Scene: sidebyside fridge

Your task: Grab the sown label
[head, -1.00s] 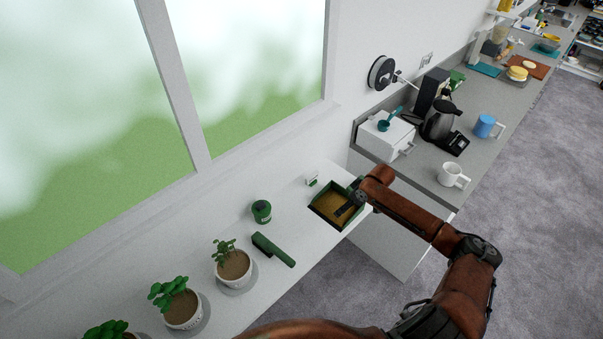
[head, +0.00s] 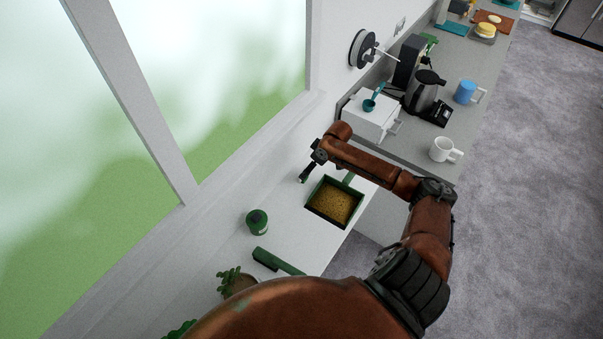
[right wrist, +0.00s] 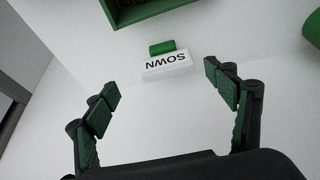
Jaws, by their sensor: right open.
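The sown label shows in the right wrist view as a small white block (right wrist: 167,67) with dark upside-down "SOWN" lettering. A green piece (right wrist: 162,48) sits at its back. It lies on the white sill. My right gripper (right wrist: 160,78) is open, its fingers spread on either side of the label with a gap and nothing held. In the head view my right gripper (head: 308,172) is at the window side of the green tray and hides the label. My left gripper is not in view.
The green tray (head: 324,218) of brown soil stands close beside the label and also shows in the right wrist view (right wrist: 160,9). A green can (head: 257,222) and a green tool (head: 277,262) lie nearer. A white box (head: 370,118) stands on the counter beyond.

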